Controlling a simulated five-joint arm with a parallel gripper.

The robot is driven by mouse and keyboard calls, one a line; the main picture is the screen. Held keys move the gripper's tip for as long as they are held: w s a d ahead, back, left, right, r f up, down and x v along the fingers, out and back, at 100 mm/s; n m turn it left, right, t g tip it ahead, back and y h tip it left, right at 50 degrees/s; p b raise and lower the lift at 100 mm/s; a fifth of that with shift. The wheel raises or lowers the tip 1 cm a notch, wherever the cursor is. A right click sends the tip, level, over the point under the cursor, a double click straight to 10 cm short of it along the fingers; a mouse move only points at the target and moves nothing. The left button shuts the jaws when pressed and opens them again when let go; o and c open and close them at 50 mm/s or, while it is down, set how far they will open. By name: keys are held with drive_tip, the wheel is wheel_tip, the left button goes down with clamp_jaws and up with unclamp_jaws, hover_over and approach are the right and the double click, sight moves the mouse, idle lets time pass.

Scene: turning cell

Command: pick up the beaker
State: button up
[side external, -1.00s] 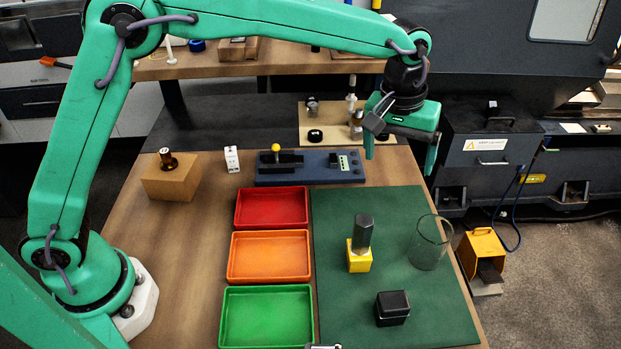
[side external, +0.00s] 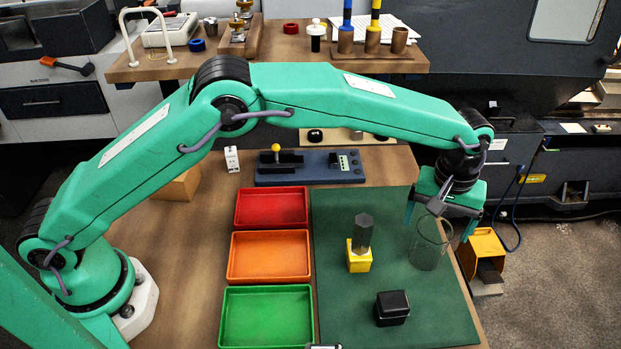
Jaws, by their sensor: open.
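The beaker (side external: 427,254) is a clear glass cylinder standing upright near the right edge of the green mat (side external: 335,300). My gripper (side external: 438,230) is open and points down at the beaker. One finger shows left of the beaker's rim and the other to the right of it. The gripper overlaps the upper part of the beaker in the picture. I cannot tell whether the fingers touch the glass or how far down they reach around it.
Left of the beaker, a dark hexagonal piece (side external: 363,233) stands on a yellow block (side external: 358,261). A black block (side external: 392,308) sits nearer the front. Red (side external: 271,207), orange (side external: 269,256) and green (side external: 267,315) trays line the mat's left side. A dark blue fixture (side external: 309,168) lies behind.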

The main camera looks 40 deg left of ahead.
drive_tip(key=shift+s+f, duration=0.1)
drive_tip(key=shift+f, duration=3.4)
drive_tip(key=c, duration=1.1)
drive_tip(key=shift+r, duration=0.15)
drive_tip(key=shift+r, duration=0.55)
drive_tip(key=r, duration=0.3)
drive_tip(key=shift+s+d, duration=0.15)
drive_tip(key=shift+s, duration=0.05)
drive_tip(key=s+d+r, duration=0.4)
drive_tip(key=s+r, duration=0.2)
drive_tip(key=s, duration=0.4)
drive_tip(key=shift+s+r, duration=0.2)
drive_tip(key=shift+r, duration=0.1)
drive_tip(key=shift+d, duration=0.1)
